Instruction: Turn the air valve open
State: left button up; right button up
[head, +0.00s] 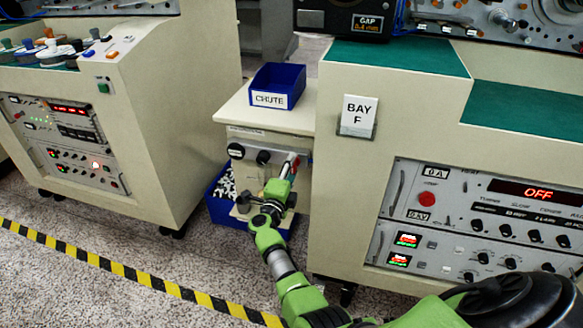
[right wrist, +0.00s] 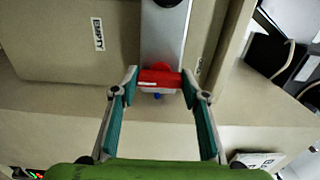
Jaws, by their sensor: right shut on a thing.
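The air valve shows as a red handle (right wrist: 160,77) on a grey metal strip in the right wrist view, with a small blue bit beside it. In the head view its red part (head: 297,160) shows at the right end of the panel on the small cream cabinet. My right gripper (head: 290,170) reaches up to this panel. In the right wrist view its two fingers (right wrist: 160,85) are shut on the red handle, one at each end. The handle lies crosswise to the strip. My left gripper is not in view.
A blue bin marked CHUTE (head: 277,87) stands on the cabinet top (head: 235,108). A blue crate (head: 220,213) with small pale pieces sits below. The BAY F machine (head: 345,170), with an OFF display (head: 538,194), stands close on the right.

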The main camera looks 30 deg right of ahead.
jog(key=o, duration=1.1)
